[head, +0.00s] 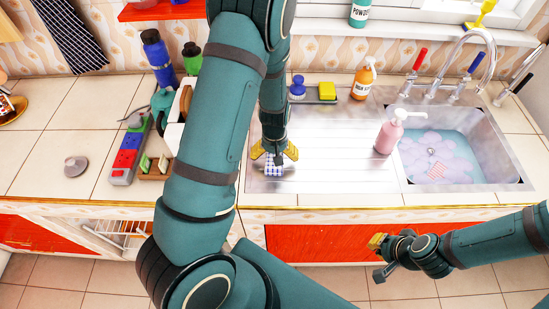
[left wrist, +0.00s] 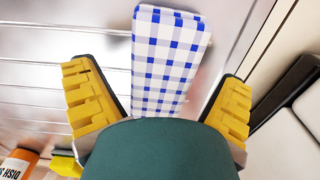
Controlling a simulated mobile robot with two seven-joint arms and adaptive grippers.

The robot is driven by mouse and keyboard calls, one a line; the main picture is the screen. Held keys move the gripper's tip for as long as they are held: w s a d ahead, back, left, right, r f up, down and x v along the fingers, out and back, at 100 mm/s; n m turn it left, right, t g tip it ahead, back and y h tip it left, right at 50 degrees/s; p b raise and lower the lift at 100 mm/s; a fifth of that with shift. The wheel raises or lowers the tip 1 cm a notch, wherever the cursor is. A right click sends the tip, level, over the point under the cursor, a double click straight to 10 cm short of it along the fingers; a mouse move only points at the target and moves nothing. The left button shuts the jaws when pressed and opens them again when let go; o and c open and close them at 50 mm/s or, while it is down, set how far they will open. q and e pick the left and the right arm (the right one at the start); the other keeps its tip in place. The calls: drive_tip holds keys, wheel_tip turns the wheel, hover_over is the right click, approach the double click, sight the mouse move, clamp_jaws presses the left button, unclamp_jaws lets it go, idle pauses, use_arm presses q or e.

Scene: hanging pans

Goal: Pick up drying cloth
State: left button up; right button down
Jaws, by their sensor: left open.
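The drying cloth (head: 273,168) is a blue-and-white checked, folded piece lying on the metal drainboard near its front left corner. My left gripper (head: 274,152) is over it, fingers pointing down, yellow fingertips spread apart. In the left wrist view the cloth (left wrist: 170,60) lies between the open fingers of my left gripper (left wrist: 160,100), with a gap on each side. A green part hides its near end. My right gripper (head: 379,256) is low at the right, in front of the red cabinet, away from the cloth; its finger opening is unclear.
A sink (head: 459,160) with water is right of the drainboard (head: 335,165). A pink soap bottle (head: 388,136) stands between them. An orange bottle (head: 363,80), yellow sponge (head: 327,90) and blue brush (head: 298,88) are behind. A power strip (head: 129,150) lies at the left.

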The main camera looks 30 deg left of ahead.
use_arm(q)
drive_tip(key=shift+f, duration=0.65)
drive_tip(key=c, duration=1.3)
drive_tip(key=shift+o, duration=0.2)
drive_tip(key=shift+r, duration=0.1)
